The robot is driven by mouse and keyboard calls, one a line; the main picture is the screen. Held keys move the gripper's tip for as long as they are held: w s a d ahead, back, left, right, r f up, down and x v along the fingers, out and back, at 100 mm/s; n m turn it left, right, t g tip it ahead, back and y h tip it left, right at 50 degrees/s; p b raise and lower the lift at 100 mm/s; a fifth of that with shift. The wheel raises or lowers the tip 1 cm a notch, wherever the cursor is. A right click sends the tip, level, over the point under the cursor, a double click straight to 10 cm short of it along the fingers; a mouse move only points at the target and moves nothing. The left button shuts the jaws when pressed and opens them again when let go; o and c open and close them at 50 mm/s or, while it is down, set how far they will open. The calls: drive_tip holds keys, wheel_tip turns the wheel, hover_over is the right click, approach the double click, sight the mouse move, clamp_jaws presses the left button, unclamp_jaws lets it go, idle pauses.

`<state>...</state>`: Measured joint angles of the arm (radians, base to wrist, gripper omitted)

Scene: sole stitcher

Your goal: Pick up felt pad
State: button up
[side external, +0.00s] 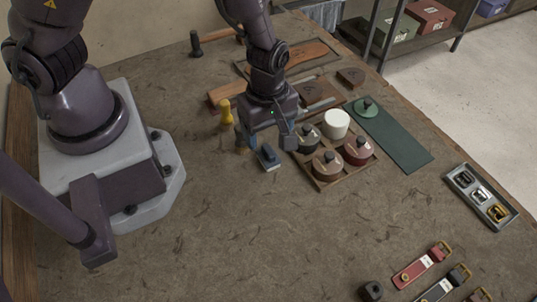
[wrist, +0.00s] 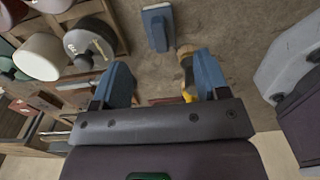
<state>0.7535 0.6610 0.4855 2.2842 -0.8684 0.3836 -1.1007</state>
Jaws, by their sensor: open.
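A small blue block with a pale edge (side external: 268,157), which looks like the felt pad, lies on the worktable just in front of my gripper. It also shows in the wrist view (wrist: 157,28), beyond the fingertips and roughly centred between them. My gripper (side external: 265,138) is open, with its two blue fingers apart in the wrist view (wrist: 164,76). Nothing is held between them, and the pad is apart from both fingers. In the side view my gripper stands just behind the pad, and the exact height gap is hard to tell.
A wooden tray (side external: 325,183) with several lidded and white pots stands close right of the pad. A yellow-handled tool (side external: 226,112) stands left of my gripper. A green strip (side external: 398,138) lies farther right. The table in front of the pad is clear.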

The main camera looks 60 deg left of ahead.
sight(268, 150)
drive_tip(key=f, duration=0.6)
drive_tip(key=shift+d+f, duration=0.25)
drive_tip(key=shift+d, duration=0.05)
drive_tip(key=c, duration=1)
